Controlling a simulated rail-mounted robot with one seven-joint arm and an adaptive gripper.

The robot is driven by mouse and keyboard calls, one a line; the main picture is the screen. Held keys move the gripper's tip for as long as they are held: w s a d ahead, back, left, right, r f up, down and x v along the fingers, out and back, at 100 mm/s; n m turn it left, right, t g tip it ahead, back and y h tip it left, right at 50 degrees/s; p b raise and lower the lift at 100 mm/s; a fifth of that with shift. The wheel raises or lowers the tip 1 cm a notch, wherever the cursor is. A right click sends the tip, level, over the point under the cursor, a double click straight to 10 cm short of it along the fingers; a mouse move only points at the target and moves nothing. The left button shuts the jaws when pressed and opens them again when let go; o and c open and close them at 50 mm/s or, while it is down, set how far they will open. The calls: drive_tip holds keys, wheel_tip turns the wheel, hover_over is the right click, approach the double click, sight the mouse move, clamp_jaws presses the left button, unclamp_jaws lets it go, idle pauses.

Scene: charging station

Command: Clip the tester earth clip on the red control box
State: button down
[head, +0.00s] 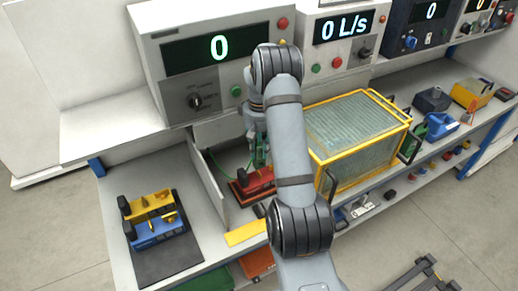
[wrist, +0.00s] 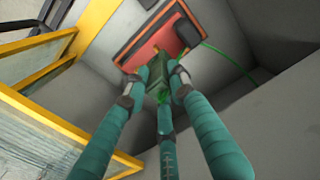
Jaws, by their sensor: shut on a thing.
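The red control box (head: 254,187) sits low in the bay behind a grey divider, partly hidden by my arm. In the wrist view the red control box (wrist: 145,36) shows at the top, with a dark edge and a dark round part on its right. My gripper (head: 259,153) is above the box. In the wrist view the teal fingers of my gripper (wrist: 160,82) are shut on the dark green earth clip (wrist: 149,79). The clip's front end points at the box; I cannot tell whether it touches. A green cable (wrist: 228,58) trails to the right.
A yellow-framed clear case (head: 352,128) stands close to the right of the bay. The grey divider (head: 209,189) stands on the left. A blue and yellow tool block (head: 155,229) lies on a dark mat farther left. Instrument panels (head: 216,60) stand behind.

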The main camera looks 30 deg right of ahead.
sight(259, 161)
drive_tip(key=shift+f+b, duration=2.2)
drive_tip(key=shift+f, duration=0.65)
drive_tip(key=c, duration=1.4)
unclamp_jaws()
wheel_tip(259, 161, up, 12)
drive_tip(key=shift+r, duration=0.1)
drive_tip(key=shift+f, duration=0.2)
